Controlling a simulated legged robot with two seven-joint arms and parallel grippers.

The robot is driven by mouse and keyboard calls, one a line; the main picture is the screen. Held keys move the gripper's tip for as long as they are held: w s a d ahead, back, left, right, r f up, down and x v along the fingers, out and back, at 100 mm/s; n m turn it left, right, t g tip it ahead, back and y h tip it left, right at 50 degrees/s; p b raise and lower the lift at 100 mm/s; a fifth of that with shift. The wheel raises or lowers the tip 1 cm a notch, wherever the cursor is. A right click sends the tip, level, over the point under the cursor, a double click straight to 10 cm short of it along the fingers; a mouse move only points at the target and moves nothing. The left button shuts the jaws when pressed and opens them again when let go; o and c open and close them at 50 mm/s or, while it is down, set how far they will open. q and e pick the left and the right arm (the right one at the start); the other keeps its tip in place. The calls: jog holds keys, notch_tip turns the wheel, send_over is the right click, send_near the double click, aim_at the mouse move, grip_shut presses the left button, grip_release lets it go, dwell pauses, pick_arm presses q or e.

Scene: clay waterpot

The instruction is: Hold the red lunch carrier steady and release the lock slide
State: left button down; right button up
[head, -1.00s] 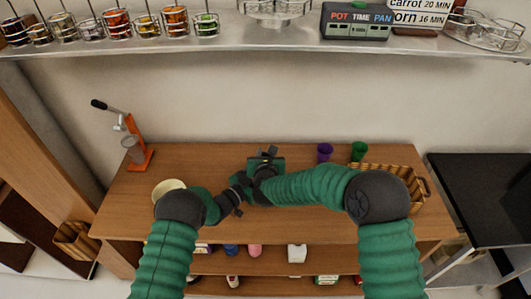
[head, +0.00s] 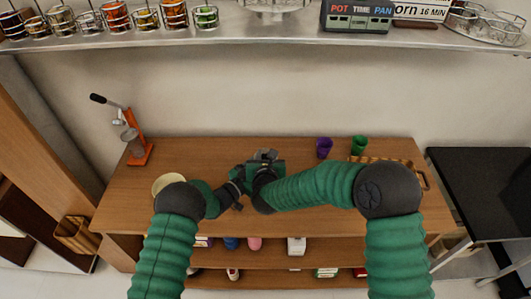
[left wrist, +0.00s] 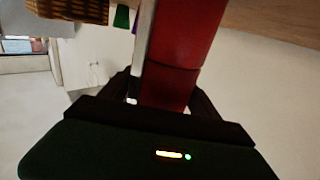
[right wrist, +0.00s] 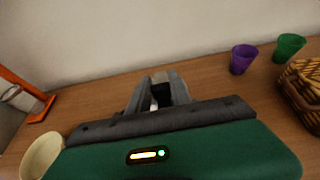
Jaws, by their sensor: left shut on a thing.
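The red lunch carrier (left wrist: 178,55) fills the middle of the left wrist view, with a pale metal strip along its left edge. My left gripper (left wrist: 165,92) has its fingers on both sides of the red body and is shut on it. In the head view my arms hide the carrier. My right gripper (right wrist: 158,85) is at the table's middle, and it also shows in the head view (head: 265,157). A small pale grey piece shows between its fingers; I cannot tell whether they grip it. The lock slide cannot be made out.
A purple cup (head: 323,147) and a green cup (head: 359,145) stand at the back right by a wicker basket (right wrist: 303,92). A pale bowl (right wrist: 42,152) and an orange juicer (head: 140,150) are at the left. A steel shelf (head: 265,38) runs above.

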jog(key=o, duration=0.5)
jog(key=shift+a, duration=0.1)
jog(key=shift+c, duration=0.2)
jog(key=v, duration=1.2)
pick_arm(q)
jog(key=shift+c, duration=0.3)
grip_release()
